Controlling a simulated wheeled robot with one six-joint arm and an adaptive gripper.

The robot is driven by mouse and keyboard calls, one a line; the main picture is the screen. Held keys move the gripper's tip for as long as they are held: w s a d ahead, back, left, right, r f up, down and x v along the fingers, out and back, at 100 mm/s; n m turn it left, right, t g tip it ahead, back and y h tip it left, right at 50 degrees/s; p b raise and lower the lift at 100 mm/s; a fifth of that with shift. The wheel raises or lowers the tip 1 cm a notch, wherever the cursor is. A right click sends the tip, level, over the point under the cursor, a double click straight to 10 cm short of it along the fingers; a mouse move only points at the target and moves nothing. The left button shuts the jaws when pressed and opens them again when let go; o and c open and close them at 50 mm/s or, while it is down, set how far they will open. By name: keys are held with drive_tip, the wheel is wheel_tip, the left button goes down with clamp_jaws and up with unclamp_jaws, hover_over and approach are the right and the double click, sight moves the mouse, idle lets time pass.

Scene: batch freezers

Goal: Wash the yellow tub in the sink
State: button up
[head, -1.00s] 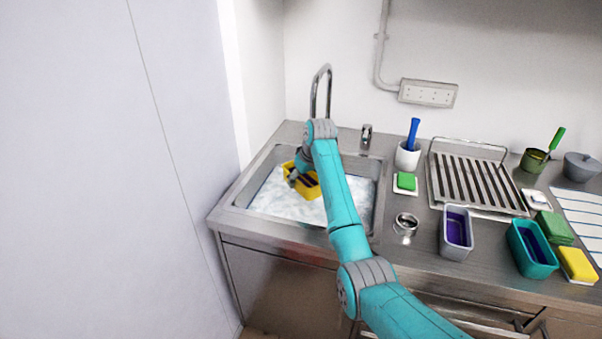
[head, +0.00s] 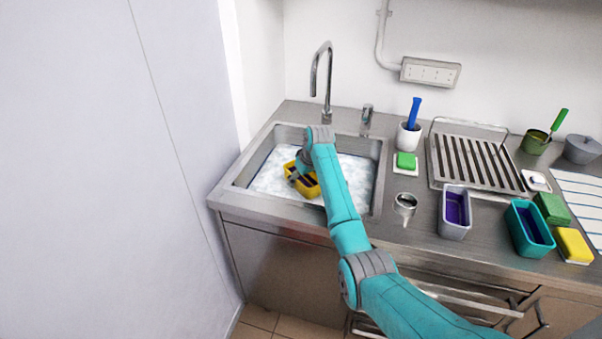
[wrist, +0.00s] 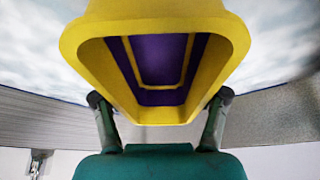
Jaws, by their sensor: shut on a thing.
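The yellow tub (head: 312,190) is in the sink (head: 236,187), at or just above the white suds (head: 355,172). Its inside is purple with a yellow outline, as the wrist view shows (wrist: 84,62). My gripper (head: 295,172) is shut on the tub. In the wrist view the two fingers of my gripper (wrist: 160,118) press on either side of the tub near its lower end. My arm hides part of the tub and sink in the head view. Whether the tub touches the suds cannot be told.
The faucet (head: 327,85) stands behind the sink. To the right are a green sponge (head: 405,160), a white cup with a blue-handled tool (head: 409,138), a metal cup (head: 405,205), a drying rack (head: 470,165), a grey tub (head: 456,228) and a teal tub (head: 522,245). A wall closes the left.

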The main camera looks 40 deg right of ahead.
sight(307, 183)
drive_tip(key=shift+f, duration=2.55)
drive_tip(key=shift+a, duration=0.95)
drive_tip(key=shift+d, duration=1.95)
drive_tip(key=shift+a, duration=1.95)
drive_tip(key=shift+d, duration=1.9)
drive_tip(key=shift+a, duration=0.1)
